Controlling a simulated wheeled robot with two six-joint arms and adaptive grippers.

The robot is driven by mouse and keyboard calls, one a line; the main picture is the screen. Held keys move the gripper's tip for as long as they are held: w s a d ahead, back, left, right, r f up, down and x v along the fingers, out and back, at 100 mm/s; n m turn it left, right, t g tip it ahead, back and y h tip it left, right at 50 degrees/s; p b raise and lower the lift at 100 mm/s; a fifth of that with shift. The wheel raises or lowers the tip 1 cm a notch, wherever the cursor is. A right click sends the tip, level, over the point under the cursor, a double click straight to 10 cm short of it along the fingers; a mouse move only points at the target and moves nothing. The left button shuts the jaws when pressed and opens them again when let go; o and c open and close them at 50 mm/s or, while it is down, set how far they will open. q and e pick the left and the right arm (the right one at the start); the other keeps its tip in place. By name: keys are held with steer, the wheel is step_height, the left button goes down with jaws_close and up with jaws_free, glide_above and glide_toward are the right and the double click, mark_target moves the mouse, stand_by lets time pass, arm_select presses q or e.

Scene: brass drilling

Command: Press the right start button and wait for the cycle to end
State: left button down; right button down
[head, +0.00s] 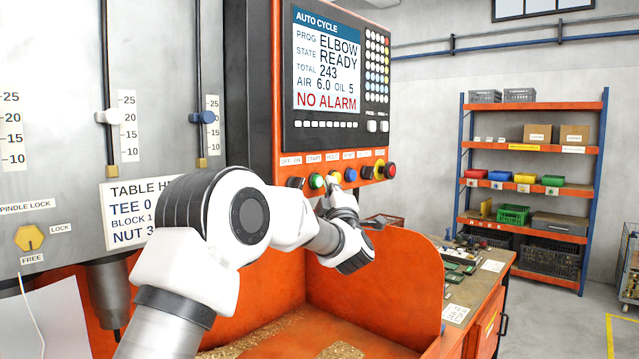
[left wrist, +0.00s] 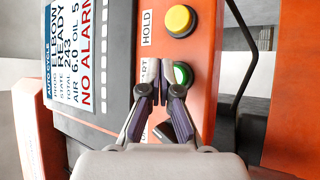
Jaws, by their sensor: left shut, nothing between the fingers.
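The orange control panel (head: 262,90) carries a row of buttons under its screen (head: 327,60). The screen reads AUTO CYCLE, state READY, total 243, NO ALARM. The green button (head: 316,181) sits under the START label; it also shows in the left wrist view (left wrist: 182,74), partly covered by a finger. The yellow HOLD button (left wrist: 180,20) is beside it and is partly hidden in the head view. My left gripper (head: 332,187) is shut and empty, its fingertips (left wrist: 170,84) close in front of the green button. I cannot tell whether they touch it. My right gripper is not visible.
A blue button, dark knobs and a red button (head: 390,170) continue the row to the right. Below, an orange tray (head: 400,275) holds brass chips. A workbench (head: 480,295) and a shelf rack (head: 535,105) stand further right.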

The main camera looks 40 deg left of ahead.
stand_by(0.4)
arm_select(q)
steer(key=shift+a+b, duration=0.3)
steer(key=shift+a, duration=0.2)
